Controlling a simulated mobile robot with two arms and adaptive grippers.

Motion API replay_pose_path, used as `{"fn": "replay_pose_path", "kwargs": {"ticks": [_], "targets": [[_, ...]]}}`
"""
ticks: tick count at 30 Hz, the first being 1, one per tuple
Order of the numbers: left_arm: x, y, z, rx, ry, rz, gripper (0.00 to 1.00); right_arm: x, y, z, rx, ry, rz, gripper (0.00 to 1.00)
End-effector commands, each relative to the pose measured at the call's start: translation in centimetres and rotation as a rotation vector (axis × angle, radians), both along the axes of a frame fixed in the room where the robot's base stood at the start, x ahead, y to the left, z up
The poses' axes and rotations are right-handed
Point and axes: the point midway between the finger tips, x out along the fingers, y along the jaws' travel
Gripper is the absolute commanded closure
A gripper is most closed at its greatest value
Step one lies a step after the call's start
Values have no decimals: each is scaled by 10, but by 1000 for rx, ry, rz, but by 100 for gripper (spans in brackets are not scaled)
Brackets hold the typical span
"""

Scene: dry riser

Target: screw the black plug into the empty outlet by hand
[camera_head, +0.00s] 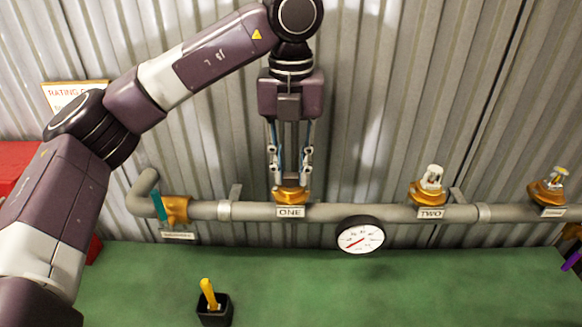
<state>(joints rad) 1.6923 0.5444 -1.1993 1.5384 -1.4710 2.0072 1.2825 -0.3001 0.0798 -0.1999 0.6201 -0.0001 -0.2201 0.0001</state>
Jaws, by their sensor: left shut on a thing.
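My left gripper (290,180) points straight down over the brass outlet marked ONE (291,196) on the grey pipe. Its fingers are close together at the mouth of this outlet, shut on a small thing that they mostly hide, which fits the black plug. I cannot tell how deep the plug sits in the outlet. The outlet marked TWO (425,196) has a pale fitting in it, and the far right outlet (546,192) has a pale and yellow one. My right gripper is not in view.
A round gauge (360,238) hangs just below the pipe (325,212), right of ONE. A brass valve with a teal handle (158,205) is at the left. A black cup (214,312) with a yellow-handled tool stands on the green surface. A corrugated wall is close behind.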

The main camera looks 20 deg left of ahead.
Motion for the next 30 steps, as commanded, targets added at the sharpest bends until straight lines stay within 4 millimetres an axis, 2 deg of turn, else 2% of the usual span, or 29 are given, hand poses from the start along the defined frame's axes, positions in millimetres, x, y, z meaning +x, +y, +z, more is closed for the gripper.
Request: {"fn": "replay_pose_path", "kwargs": {"ticks": [9,13,22,26,27,30], "targets": [[0,0,0,0,0,-385,100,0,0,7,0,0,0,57],[0,0,0,0,0,-443,100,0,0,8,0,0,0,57],[0,0,0,0,0,-457,100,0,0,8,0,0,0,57],[0,0,0,0,2,-578,100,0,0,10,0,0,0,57],[0,0,-1,0,1,-600,76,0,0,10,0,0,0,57],[0,0,-1,1,1,-594,64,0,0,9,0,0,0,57]]}}
